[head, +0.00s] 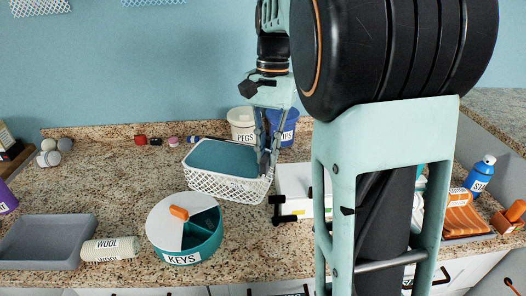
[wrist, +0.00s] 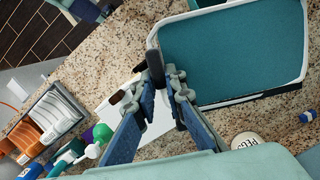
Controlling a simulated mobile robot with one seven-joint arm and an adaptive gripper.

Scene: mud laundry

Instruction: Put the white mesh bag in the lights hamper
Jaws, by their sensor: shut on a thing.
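A white mesh-sided basket-like thing (head: 228,189) with a flat teal top or inside stands on the granite counter. It also shows in the wrist view (wrist: 232,52), at the upper right. My gripper (head: 268,170) points down at its right end; in the wrist view, its fingertips (wrist: 165,76) are close together at the near corner of the white rim. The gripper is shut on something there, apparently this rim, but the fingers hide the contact. I cannot make out a separate white mesh bag, and no hamper with a lights label is readable in either view.
A round teal KEYS container (head: 185,235) stands in front of the basket, with a rolled WOOL item (head: 110,248) and a grey tray (head: 45,240) to the left. PEGS (head: 242,122) and blue (head: 284,130) tubs stand behind. A white box (head: 300,185) is close at right.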

